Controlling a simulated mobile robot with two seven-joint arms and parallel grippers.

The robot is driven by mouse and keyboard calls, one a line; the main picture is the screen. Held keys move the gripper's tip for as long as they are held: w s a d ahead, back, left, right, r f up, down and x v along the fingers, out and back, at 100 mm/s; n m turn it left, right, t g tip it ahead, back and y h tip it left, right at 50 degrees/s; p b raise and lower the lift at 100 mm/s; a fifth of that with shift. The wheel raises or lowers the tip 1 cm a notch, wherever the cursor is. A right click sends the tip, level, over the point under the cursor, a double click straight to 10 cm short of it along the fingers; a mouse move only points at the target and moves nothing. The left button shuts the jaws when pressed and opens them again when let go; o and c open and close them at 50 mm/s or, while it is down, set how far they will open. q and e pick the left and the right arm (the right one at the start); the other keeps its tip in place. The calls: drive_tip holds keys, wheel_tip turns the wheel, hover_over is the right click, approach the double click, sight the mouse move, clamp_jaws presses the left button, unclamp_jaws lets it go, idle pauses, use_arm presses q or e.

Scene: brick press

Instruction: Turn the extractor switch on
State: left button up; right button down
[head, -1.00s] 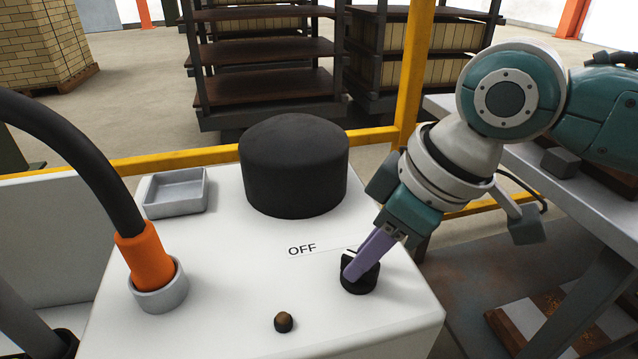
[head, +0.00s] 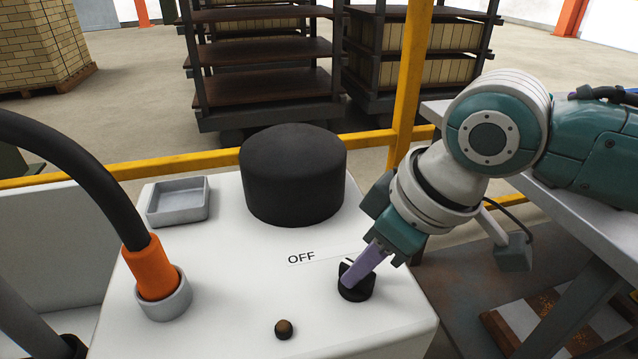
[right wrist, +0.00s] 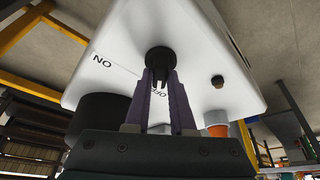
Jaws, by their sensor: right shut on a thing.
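The extractor switch is a black rotary knob (head: 356,288) on the white cabinet top (head: 225,290). My right gripper (head: 357,274) is shut on the knob, its purple fingers on both sides of the grip. In the right wrist view the knob (right wrist: 160,57) shows between the fingertips (right wrist: 160,75). The OFF label (head: 301,257) is left of the knob in the head view; in the right wrist view a finger partly hides it. The ON label (right wrist: 103,61) shows only in the right wrist view. The knob's exact pointing is hard to tell. My left gripper is not in view.
A large black cylinder (head: 292,175) and a grey tray (head: 178,214) stand behind the switch. An orange cable plug (head: 154,274) is at left. A small dark brown dome (head: 284,329) sits in front. A yellow rail (head: 200,161) runs behind the cabinet.

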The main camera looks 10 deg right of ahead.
drive_tip(key=m+p, duration=0.1)
drive_tip(key=p, duration=0.1)
drive_tip(key=m+h+p, duration=0.1)
drive_tip(key=m+p, duration=0.3)
drive_tip(key=shift+s+a+r+t+h+p, duration=0.15)
drive_tip(key=shift+a+r+t+h+p, duration=0.15)
drive_tip(key=shift+h+p, duration=0.1)
drive_tip(key=m+h+p, duration=0.1)
drive_tip(key=m, duration=0.2)
drive_tip(key=shift+f, duration=0.15)
drive_tip(key=shift+a+m+h+p, duration=0.1)
drive_tip(key=shift+m+h+p, duration=0.3)
drive_tip(key=shift+m, duration=0.4)
drive_tip(key=shift+f+m+h, duration=0.15)
drive_tip(key=shift+m+h, duration=0.15)
drive_tip(key=shift+m, duration=0.6)
drive_tip(key=m+h+b, duration=0.1)
drive_tip(key=m, duration=0.2)
drive_tip(key=shift+m+h, duration=0.3)
drive_tip(key=shift+m, duration=0.1)
drive_tip(key=shift+m+g+b, duration=0.5)
drive_tip(key=shift+m, duration=0.1)
